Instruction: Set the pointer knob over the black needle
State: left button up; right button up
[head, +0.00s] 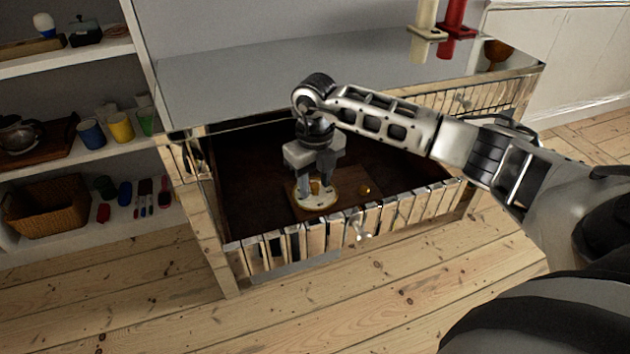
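A round dial (318,203) with a pale face and brass rim lies on a brown board (345,204) inside the open drawer. My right gripper (315,186) points down over the dial, with its two fingers apart. A small brass part (315,187), which looks like the pointer knob, shows between the fingertips; I cannot tell whether they touch it. The black needle cannot be made out; the fingers cover part of the dial. A small brass ball-like piece (365,189) sits on the board to the right. My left gripper is not in view.
The mirrored drawer front (350,222) and dark side walls surround the board. The grey cabinet top (240,85) lies behind, with cream and red objects at its right. Shelves (80,160) with cups, a basket and brushes stand left. Floorboards in front are clear.

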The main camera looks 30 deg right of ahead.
grip_shut()
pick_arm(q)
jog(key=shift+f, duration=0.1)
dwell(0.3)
